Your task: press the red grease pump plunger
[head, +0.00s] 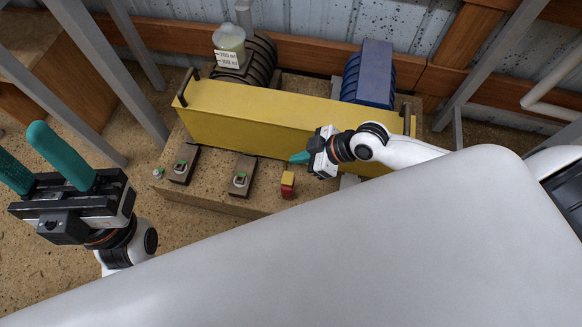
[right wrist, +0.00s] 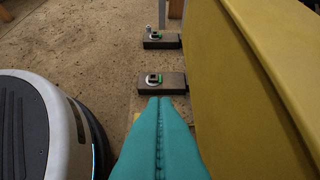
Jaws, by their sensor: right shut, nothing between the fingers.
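A small red block with a yellow top (head: 288,184) stands at the front of the brown plinth, below the yellow panel in the head view. It is the only red thing I see, and I cannot make out a separate plunger on it. My right gripper (head: 292,158) is shut and empty. Its teal fingertips point left, above and behind the block in the picture, apart from it. In the right wrist view the shut fingers (right wrist: 160,99) fill the bottom middle, and the red block is not visible there. My left gripper (head: 22,143) is open and empty at the far left, away from the plinth.
The long yellow panel (head: 260,122) runs close behind my right gripper. Two dark boxes with green-marked switches, one nearer (head: 243,176) and one farther left (head: 183,165), sit on the plinth (head: 212,190). A blue motor (head: 372,75) and a clear jar (head: 229,42) stand behind the panel.

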